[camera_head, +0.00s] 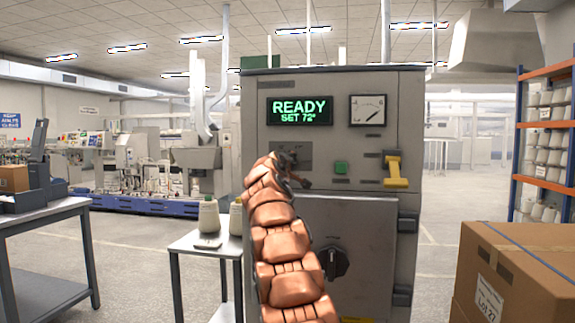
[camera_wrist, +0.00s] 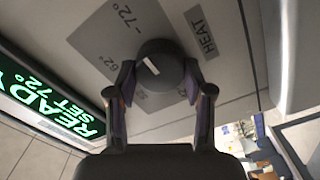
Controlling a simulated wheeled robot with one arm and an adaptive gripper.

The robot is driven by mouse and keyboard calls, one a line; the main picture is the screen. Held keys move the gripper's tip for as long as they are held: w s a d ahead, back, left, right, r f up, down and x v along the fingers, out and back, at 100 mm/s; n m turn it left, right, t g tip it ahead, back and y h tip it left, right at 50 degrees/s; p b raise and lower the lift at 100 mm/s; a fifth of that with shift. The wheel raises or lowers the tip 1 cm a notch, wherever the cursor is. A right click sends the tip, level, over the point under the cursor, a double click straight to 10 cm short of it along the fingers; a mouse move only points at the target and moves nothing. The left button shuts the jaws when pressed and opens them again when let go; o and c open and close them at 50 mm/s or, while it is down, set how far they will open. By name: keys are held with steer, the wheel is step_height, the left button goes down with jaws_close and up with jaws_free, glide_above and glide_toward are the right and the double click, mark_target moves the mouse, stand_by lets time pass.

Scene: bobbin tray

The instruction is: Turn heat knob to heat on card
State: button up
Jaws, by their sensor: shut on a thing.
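The round black heat knob (camera_wrist: 165,62) sits on the grey cabinet front beside a plate labelled HEAT (camera_wrist: 200,32). My gripper (camera_wrist: 159,78) is shut on it, one finger on each side. The knob's white pointer line lies toward the 62° and 72° marks on the dark scale (camera_wrist: 100,45); which it points at exactly is unclear. The green display (camera_head: 299,110) reads READY, SET 72°. In the head view my gripper (camera_head: 293,168) hides most of the knob. A white card (camera_head: 489,291) on the carton reads Lot 27; its smaller print is unreadable.
A cardboard carton (camera_head: 535,255) stands at right, a small table (camera_head: 200,242) at left.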

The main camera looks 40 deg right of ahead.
steer(key=o, duration=1.2)
steer(key=shift+c, duration=0.2)
steer(key=shift+s+a, duration=0.1)
steer(key=shift+a, duration=0.05)
steer(key=v, duration=1.1)
steer(key=shift+s+a, duration=0.2)
steer(key=shift+a, duration=0.1)
